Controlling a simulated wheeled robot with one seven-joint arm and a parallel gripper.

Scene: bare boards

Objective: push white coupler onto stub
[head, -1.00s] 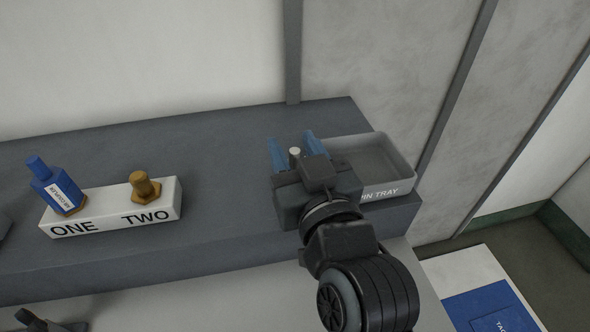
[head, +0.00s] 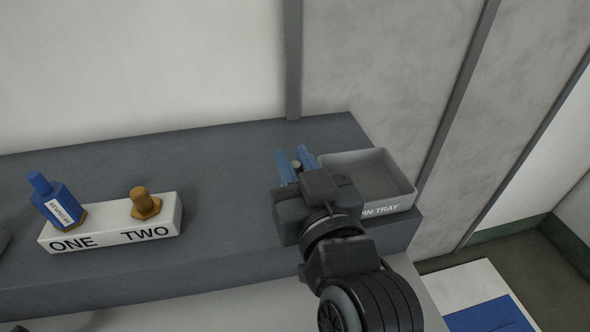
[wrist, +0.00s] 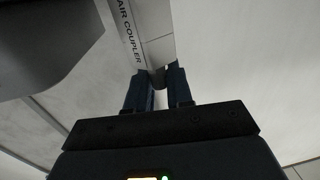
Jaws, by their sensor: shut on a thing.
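The white coupler (wrist: 150,25) shows in the wrist view as a pale body with a label reading "AIR COUPLER". My gripper (wrist: 160,78) has its blue fingers shut on it. In the head view, my gripper (head: 296,164) is over the right part of the shelf, beside the tray, with only the coupler's small round end (head: 296,165) showing between the fingers. A bare brass stub (head: 145,203) stands upright on the white block (head: 110,239) above the word TWO, well left of my gripper. A blue labelled fitting (head: 57,203) sits above ONE on a brass base.
A grey tray (head: 404,185), its lettering partly hidden by my gripper, stands at the shelf's right end. The grey shelf (head: 225,190) is clear between the block and my gripper. A wall (head: 150,60) rises behind.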

